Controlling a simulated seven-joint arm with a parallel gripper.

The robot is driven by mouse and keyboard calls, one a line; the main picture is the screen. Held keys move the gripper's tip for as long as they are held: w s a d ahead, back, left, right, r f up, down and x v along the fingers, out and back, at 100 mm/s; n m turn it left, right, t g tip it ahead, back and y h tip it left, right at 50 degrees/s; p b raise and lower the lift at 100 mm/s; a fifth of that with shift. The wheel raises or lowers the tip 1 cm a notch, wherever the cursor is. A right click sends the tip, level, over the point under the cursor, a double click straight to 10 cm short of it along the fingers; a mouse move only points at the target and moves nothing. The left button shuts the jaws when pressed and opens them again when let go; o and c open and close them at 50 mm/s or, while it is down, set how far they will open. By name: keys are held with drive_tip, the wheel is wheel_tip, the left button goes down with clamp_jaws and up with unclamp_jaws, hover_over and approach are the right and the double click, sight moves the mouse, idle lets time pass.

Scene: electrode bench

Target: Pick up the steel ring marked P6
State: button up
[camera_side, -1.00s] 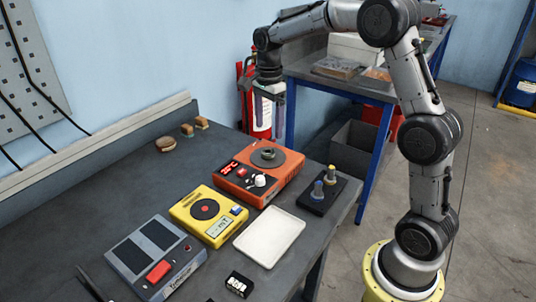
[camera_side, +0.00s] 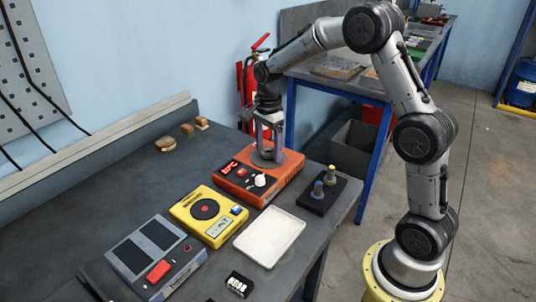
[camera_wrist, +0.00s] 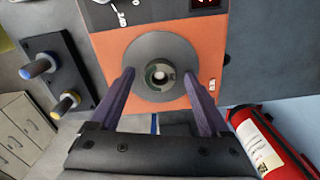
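The steel ring (camera_wrist: 160,75) sits on the round grey plate (camera_wrist: 160,48) of the orange device (camera_side: 259,188). I cannot read a P6 mark on it at this size. My gripper (camera_side: 268,158) is pointed down over the plate in the side view, and its fingers hide the ring there. In the wrist view my gripper (camera_wrist: 160,78) has its two fingers wide apart, one on each side of the ring. The fingers are clear of the ring and nothing is held.
A yellow device (camera_side: 208,214), a grey device (camera_side: 155,257) and a white tray (camera_side: 270,237) stand nearby. A black holder with blue and yellow-topped pegs (camera_side: 322,191) is right of the orange device. A red fire extinguisher (camera_side: 254,85) stands behind.

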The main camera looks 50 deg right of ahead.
clamp_jaws()
idle(0.3)
